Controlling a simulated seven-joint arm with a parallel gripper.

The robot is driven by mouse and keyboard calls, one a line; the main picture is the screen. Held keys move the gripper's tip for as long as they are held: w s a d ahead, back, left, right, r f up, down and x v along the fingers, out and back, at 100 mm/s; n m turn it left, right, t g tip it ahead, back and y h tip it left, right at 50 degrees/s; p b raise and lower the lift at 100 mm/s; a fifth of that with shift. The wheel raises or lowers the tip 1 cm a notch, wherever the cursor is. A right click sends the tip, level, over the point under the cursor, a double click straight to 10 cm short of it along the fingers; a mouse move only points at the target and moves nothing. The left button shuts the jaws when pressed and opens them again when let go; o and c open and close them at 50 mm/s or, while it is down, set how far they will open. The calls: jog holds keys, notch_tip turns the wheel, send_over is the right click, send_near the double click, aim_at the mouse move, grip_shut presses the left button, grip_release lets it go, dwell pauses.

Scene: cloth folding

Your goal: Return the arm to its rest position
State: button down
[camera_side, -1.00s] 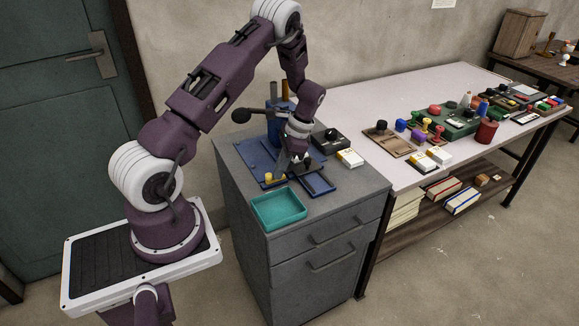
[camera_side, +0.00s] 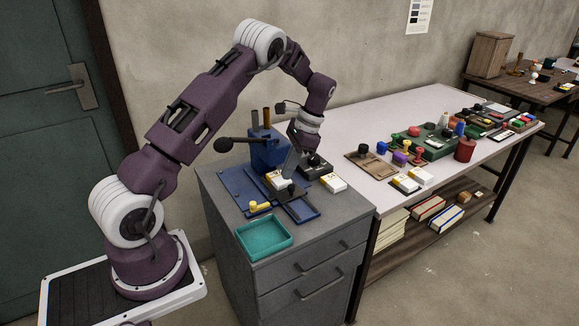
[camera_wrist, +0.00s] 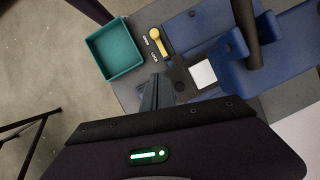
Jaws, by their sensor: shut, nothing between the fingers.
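My gripper (camera_side: 288,172) is over the blue fixture (camera_side: 234,186) on the grey cabinet, with the arm bent above it. In the wrist view my gripper (camera_wrist: 156,92) shows its dark fingers together, holding nothing. In the side view the fingertips are close to a white block (camera_side: 277,181) on the fixture; whether they touch it is unclear. A white square piece (camera_wrist: 202,74) lies right of the fingers in the wrist view. A yellow knobbed piece (camera_side: 260,207) is at the fixture's front edge, apart from my gripper.
An open teal tray (camera_side: 264,251) sits at the cabinet's front. A thin arm with a black ball (camera_side: 223,145) and a tall blue holder (camera_side: 265,152) stand close to my gripper. A white box (camera_side: 333,183) lies to the right. The long table (camera_side: 350,125) holds several stamps.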

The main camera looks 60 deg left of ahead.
jog(key=shift+w+d+r, duration=0.1)
jog(key=shift+w+r, duration=0.1)
jog(key=shift+r, duration=0.3)
jog(key=s+d+r+n+t, duration=0.1)
jog(key=s+d+r+t, duration=0.25)
jog(key=d+r, duration=0.45)
jog(key=s+d+r+n+t, duration=0.15)
jog(key=s+d+r, duration=0.35)
jog(key=r, duration=0.6)
jog(key=s+d+t, duration=0.2)
jog(key=s+d, duration=0.3)
jog(key=s, duration=0.3)
jog(key=s+d+r+t+h, duration=0.1)
jog(key=s+d+t, duration=0.1)
jog(key=s+d, duration=0.3)
jog(key=s, duration=0.2)
jog(key=shift+s+r+t, duration=0.15)
jog(key=shift+s+t, duration=0.15)
jog(key=shift+s, duration=0.1)
jog(key=shift+n, duration=0.25)
